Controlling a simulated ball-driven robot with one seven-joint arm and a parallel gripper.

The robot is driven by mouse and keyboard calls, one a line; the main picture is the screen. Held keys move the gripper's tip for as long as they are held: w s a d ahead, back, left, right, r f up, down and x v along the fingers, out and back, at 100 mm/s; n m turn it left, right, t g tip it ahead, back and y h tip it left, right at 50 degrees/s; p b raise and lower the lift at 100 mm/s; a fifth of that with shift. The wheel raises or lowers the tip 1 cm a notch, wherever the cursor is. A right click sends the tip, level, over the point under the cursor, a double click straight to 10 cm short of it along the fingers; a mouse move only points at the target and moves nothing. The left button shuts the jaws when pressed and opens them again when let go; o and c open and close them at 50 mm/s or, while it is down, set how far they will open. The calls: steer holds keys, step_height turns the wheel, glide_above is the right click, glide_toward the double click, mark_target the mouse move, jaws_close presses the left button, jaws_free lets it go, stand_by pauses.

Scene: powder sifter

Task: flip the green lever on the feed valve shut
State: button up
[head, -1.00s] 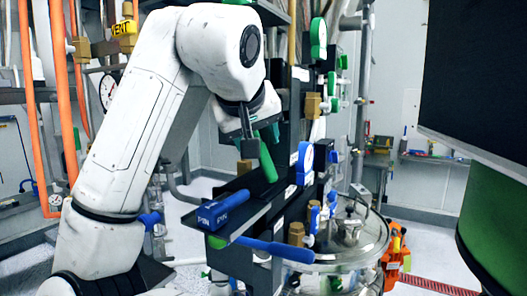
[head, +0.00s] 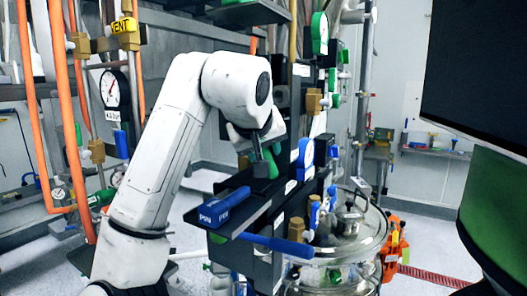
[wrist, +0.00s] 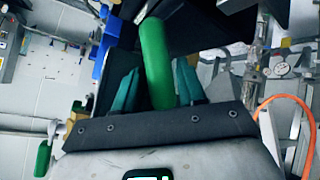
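The green lever (wrist: 155,55) is a rounded green bar in the wrist view, pointing up the picture between the two teal fingers of my gripper (wrist: 157,78). The fingers stand apart, one on each side of the lever, with narrow gaps; I cannot tell whether either touches it. In the head view my gripper (head: 263,168) points down above the dark shelf, and only a short piece of the green lever (head: 273,160) shows beside it. The valve body and the lever's pivot are hidden.
A dark shelf (head: 262,212) lies below my gripper, with a blue block (head: 221,207) on it. A blue handle (head: 277,245) sticks out under the shelf.

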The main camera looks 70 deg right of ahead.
jaws_close()
steer(key=shift+w, duration=0.1)
steer(key=shift+r, duration=0.1)
steer(key=shift+s+a+r+n+g+y, duration=0.15)
steer(key=shift+s+r+n+g, duration=0.1)
steer(key=shift+s, duration=0.15)
steer(key=shift+s+a+r+n+g+y, duration=0.15)
steer(key=shift+s+g, duration=0.1)
steer(key=shift+s, duration=0.15)
steer(key=shift+w+d+f, duration=0.1)
steer(key=shift+o, duration=1.8)
jaws_free()
steer(key=shift+a, duration=0.2)
steer(key=shift+d, duration=0.1)
